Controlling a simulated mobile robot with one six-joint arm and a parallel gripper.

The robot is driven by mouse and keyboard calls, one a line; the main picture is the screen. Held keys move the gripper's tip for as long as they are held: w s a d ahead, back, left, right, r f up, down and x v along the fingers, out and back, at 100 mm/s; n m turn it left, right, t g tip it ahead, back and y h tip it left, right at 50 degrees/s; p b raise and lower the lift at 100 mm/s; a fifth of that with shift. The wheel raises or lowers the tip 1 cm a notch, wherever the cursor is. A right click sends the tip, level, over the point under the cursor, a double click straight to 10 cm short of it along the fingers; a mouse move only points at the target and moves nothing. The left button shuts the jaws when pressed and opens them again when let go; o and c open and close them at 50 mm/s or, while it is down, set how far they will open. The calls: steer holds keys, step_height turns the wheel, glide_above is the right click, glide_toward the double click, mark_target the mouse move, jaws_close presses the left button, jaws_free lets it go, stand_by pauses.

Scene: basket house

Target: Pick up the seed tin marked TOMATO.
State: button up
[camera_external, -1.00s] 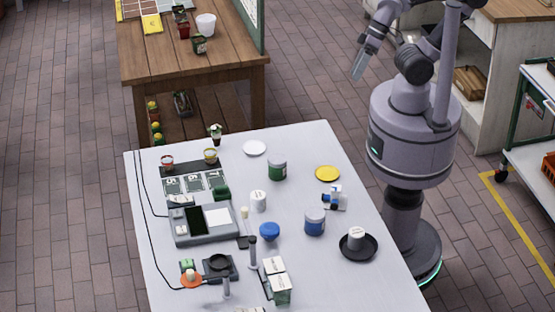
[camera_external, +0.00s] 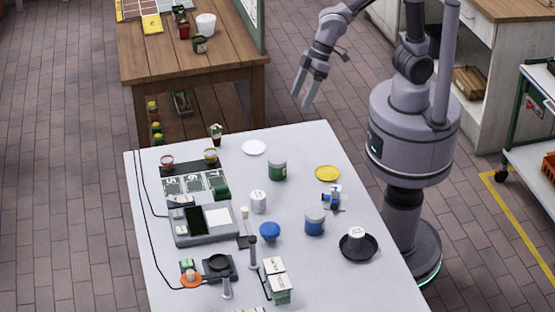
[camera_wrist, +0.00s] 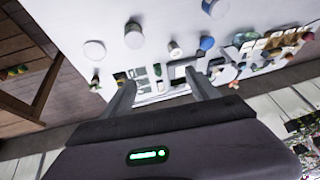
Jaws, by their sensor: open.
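I cannot read TOMATO on any tin in these views. A blue tin (camera_external: 314,223) stands further right, and another white tin (camera_external: 356,236) sits in a black dish. My gripper (camera_external: 300,102) is open and empty, raised near the table's far edge and apart from all tins. In the wrist view its two spread fingers (camera_wrist: 160,79) show with the table beyond them.
A white plate (camera_external: 255,148) and a yellow plate (camera_external: 327,173) lie near the back. A blue lidded item (camera_external: 269,231), a grey device (camera_external: 205,225) and a thin cord crowd the left and front. A wooden bench (camera_external: 190,70) stands behind, with floor between.

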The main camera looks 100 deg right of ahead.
mark_target(260, 194)
steer(key=w+a+f+n+b, duration=0.1)
steer(key=w+a+f, duration=0.2)
steer(key=w+f, duration=0.2)
steer(key=w+a+f+n+b, duration=0.1)
steer(key=w+a+f, duration=0.3)
steer(key=f, duration=0.6)
steer(key=w+a+f+n+b, duration=0.1)
steer(key=w+a+f, duration=0.3)
steer(key=f, duration=0.4)
steer(key=shift+w+f+n+g+b, duration=0.15)
steer(key=shift+w+n+g+b, duration=0.2)
steer(key=shift+w+b, duration=0.35)
steer(key=b+x, duration=0.1)
steer(key=x, duration=0.3)
steer(key=d+b+x, duration=0.1)
steer(key=shift+w+a+f+b, duration=0.1)
steer(key=shift+w+f+b, duration=0.2)
steer(key=shift+f, duration=0.1)
steer(key=shift+w+f, duration=0.1)
steer(key=shift+w, duration=0.05)
steer(key=shift+c, duration=0.9)
steer(key=c, duration=1.3)
